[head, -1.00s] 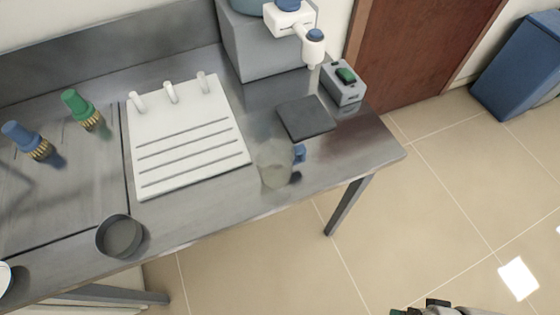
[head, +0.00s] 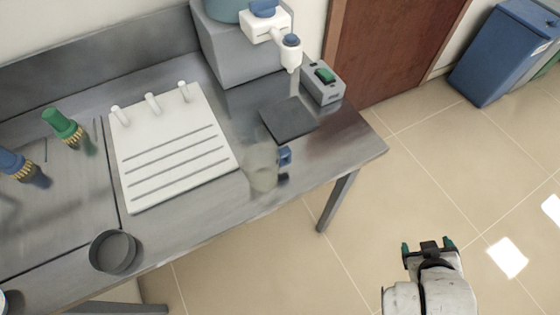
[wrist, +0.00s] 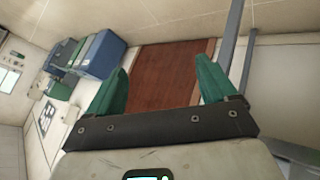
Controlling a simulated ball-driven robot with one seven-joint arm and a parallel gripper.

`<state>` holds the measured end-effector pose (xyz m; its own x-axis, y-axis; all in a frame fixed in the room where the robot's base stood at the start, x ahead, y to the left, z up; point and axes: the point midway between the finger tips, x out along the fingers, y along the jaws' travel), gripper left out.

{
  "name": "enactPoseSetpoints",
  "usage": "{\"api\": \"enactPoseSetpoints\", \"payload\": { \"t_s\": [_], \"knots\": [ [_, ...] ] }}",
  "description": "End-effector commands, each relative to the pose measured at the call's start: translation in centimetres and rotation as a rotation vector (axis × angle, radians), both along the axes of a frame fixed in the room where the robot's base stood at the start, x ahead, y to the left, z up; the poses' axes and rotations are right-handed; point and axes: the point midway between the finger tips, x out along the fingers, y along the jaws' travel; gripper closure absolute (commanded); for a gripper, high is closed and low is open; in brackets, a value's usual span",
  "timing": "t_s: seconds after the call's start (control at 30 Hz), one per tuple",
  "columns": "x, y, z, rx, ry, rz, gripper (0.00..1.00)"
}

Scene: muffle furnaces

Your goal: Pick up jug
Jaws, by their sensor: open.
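The jug (head: 262,166) is a see-through, pale vessel with a blue handle on its right side. It stands upright on the steel bench near the front edge, in front of the dark square plate. My gripper (head: 428,246) is over the floor at the lower right of the head view, well apart from the jug and off the bench. In the wrist view my gripper (wrist: 160,92) shows two green fingers spread wide with nothing between them. The jug does not show in the wrist view.
The steel bench (head: 200,228) also bears a white pegged board (head: 175,148), a dark round dish (head: 115,252), a dark plate (head: 288,120), a grey switch box (head: 322,82) and a dispenser (head: 262,25). A blue bin (head: 500,55) stands far right. The floor between bench and gripper is clear.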

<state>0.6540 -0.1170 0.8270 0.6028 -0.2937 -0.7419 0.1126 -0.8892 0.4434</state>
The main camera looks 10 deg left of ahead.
Motion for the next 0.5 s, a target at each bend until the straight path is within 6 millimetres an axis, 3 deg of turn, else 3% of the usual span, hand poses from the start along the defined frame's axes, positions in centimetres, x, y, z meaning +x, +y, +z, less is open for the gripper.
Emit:
{"api": "enactPoseSetpoints", "payload": {
  "t_s": [0.17, 0.27, 0.37, 0.5],
  "knots": [
    [5.2, 1.8, 3.5, -0.23, -0.227, 0.234, 0.15],
    [7.4, 4.2, 5.5, -0.355, -0.351, 0.391, 0.15],
    [9.0, 7.5, 7.1, -0.471, -0.469, 0.563, 0.15],
    [9.6, 13.6, 8.8, -0.609, -0.637, 0.829, 0.15]
  ]
}}
